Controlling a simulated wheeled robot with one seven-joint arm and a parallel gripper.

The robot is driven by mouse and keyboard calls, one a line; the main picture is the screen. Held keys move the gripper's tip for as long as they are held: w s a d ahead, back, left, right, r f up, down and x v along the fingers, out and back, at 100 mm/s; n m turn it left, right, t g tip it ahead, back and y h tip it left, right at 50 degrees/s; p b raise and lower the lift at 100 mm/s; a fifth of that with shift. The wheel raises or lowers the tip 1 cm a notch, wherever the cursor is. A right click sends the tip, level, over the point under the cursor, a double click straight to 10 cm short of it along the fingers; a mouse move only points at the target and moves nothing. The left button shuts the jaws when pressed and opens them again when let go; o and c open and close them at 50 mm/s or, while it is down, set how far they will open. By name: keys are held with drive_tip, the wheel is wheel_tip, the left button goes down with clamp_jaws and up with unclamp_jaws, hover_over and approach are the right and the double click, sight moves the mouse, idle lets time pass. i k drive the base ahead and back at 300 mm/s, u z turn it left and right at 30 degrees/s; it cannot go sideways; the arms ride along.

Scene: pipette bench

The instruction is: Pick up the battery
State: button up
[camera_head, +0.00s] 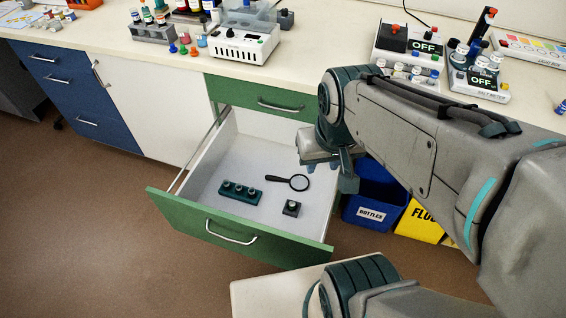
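No object is clearly recognisable as the battery at this size. The open drawer (219,215) holds a small dark block (291,208) with a pale round top, and a teal rack (240,193) with several small round-topped pieces in it. I cannot tell whether any of these is the battery. My gripper (336,168) hangs above the right rear side of the drawer, apart from the block and the rack. Its fingers are partly hidden by my wrist, so I cannot tell whether they are open or shut.
A magnifying glass (290,182) lies in the drawer behind the block. Blue (376,192) and yellow (418,222) bins stand right of the drawer. The bench (320,70) holds a white device (244,44), bottle racks and two units reading OFF. Bare drawer floor surrounds the items.

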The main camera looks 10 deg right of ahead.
sight(292, 204)
drive_tip(key=z, duration=0.05)
drive_tip(key=k, duration=0.5)
drive_tip(key=u, duration=1.15)
drive_tip(key=i, duration=0.65)
drive_tip(key=z, duration=0.95)
